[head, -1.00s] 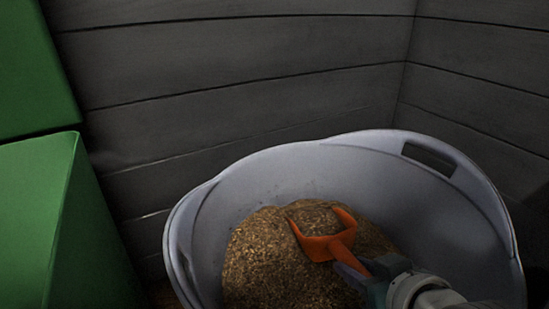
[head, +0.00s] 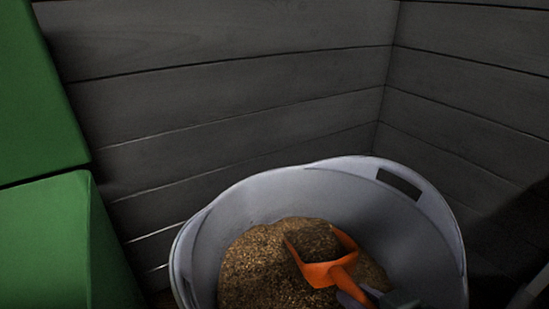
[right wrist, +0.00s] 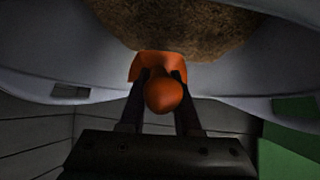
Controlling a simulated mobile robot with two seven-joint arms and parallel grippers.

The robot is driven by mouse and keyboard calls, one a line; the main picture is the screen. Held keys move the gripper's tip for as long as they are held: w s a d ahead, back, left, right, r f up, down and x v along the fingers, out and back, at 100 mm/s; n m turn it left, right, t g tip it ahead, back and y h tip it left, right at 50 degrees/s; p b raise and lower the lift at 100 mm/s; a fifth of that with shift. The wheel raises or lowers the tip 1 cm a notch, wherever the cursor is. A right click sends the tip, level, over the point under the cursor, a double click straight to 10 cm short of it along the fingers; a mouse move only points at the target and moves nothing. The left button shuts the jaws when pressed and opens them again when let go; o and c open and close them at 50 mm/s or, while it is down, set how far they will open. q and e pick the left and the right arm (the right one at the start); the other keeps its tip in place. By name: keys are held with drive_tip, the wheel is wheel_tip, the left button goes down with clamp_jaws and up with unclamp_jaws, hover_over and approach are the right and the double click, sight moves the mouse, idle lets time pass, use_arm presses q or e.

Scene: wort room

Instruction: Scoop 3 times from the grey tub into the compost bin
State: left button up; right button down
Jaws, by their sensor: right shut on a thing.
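The grey tub (head: 235,195) stands in the lower middle of the head view, part full of brown grainy stuff (head: 255,265). The orange scoop (head: 335,272) is inside the tub's outline, with brown stuff in its bowl. Whether its underside touches the heap I cannot tell. My right gripper (head: 368,297) is shut on the scoop's handle at the bottom edge. In the right wrist view its two dark fingers (right wrist: 162,92) pinch the orange handle (right wrist: 165,97). My left gripper is not in view. I cannot identify the compost bin for sure.
Green box-like surfaces (head: 50,240) stand at the left, close to the tub. Grey plank walls (head: 240,90) meet in a corner behind the tub. The tub's rim has a dark handle slot (head: 399,184). The space above the tub is clear.

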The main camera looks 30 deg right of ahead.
drive_tip(key=r, duration=0.1)
drive_tip(key=w+r+p, duration=0.2)
drive_tip(key=shift+r, duration=0.25)
drive_tip(key=shift+s+r+p, duration=0.2)
drive_tip(key=shift+r+p, duration=0.15)
drive_tip(key=shift+p, duration=0.05)
drive_tip(key=shift+s+r+t, duration=0.2)
drive_tip(key=shift+s+t, duration=0.05)
drive_tip(key=shift+t, duration=0.05)
drive_tip(key=shift+s+r+p, duration=0.2)
drive_tip(key=shift+r+p, duration=0.2)
drive_tip(key=shift+p, duration=0.1)
wheel_tip(320, 180, up, 2)
drive_tip(key=shift+w+r+t+p, duration=0.15)
drive_tip(key=shift+t+p, duration=0.15)
drive_tip(key=shift+p, duration=0.55)
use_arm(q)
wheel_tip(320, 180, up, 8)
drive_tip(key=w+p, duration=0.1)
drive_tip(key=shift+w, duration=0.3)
use_arm(e)
drive_tip(key=shift+s+r+t, duration=0.2)
drive_tip(key=shift+r+t, duration=0.1)
drive_tip(key=shift+r, duration=0.8)
use_arm(q)
drive_tip(key=shift+p, duration=0.3)
